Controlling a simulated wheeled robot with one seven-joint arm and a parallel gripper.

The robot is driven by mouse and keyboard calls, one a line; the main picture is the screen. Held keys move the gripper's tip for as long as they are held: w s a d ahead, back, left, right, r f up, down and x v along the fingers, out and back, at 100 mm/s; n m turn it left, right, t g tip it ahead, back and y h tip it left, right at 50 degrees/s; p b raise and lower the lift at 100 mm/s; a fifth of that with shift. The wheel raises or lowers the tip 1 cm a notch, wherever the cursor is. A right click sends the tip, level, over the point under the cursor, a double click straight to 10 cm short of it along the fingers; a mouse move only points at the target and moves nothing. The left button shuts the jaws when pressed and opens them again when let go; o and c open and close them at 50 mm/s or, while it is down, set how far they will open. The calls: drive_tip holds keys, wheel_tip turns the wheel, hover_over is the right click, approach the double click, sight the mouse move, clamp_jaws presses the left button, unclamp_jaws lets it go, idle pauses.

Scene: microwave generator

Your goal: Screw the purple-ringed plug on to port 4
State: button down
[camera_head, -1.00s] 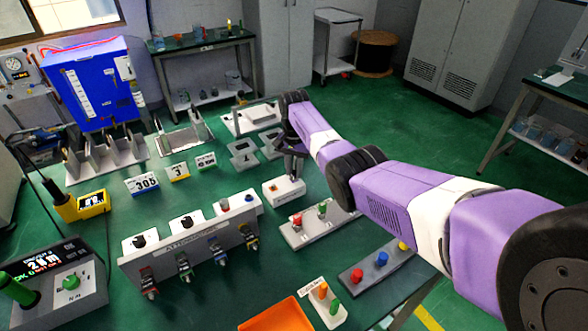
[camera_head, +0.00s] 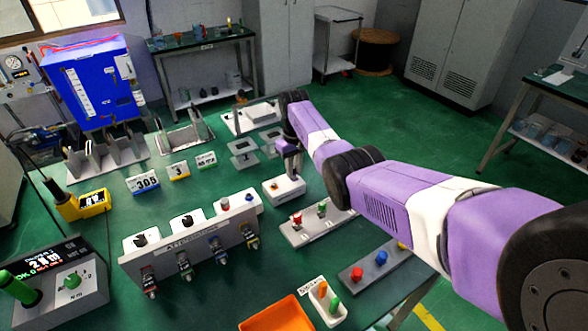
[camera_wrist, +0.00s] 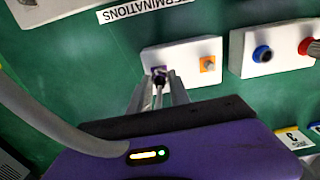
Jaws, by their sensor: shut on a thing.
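My gripper (camera_head: 290,172) points down at the white terminations block (camera_head: 276,196) in the middle of the bench. In the wrist view its fingers (camera_wrist: 160,92) are shut on a small dark plug (camera_wrist: 160,79), at the block's purple-marked square (camera_wrist: 155,70). I cannot tell whether the plug is still seated or lifted. Its purple ring is not clear. The grey attenuator panel (camera_head: 190,248) stands left of the block, with a row of connectors on its front: red (camera_head: 150,282), green (camera_head: 185,265), blue (camera_head: 215,249) and yellow (camera_head: 251,235). Port numbers are too small to read.
An orange-marked square (camera_wrist: 208,64) is beside the plug. White strips with red and green knobs (camera_head: 312,218) and a grey strip with coloured knobs (camera_head: 370,268) lie to the right. An orange tray (camera_head: 277,315) is at the front. Number cards (camera_head: 143,182) stand behind the panel.

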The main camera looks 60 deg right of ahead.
sight(294, 168)
drive_tip(key=n, duration=0.3)
drive_tip(key=shift+n, duration=2.2)
drive_tip(key=c, duration=1.2)
unclamp_jaws()
wheel_tip(294, 168, up, 8)
drive_tip(key=shift+f, duration=0.1)
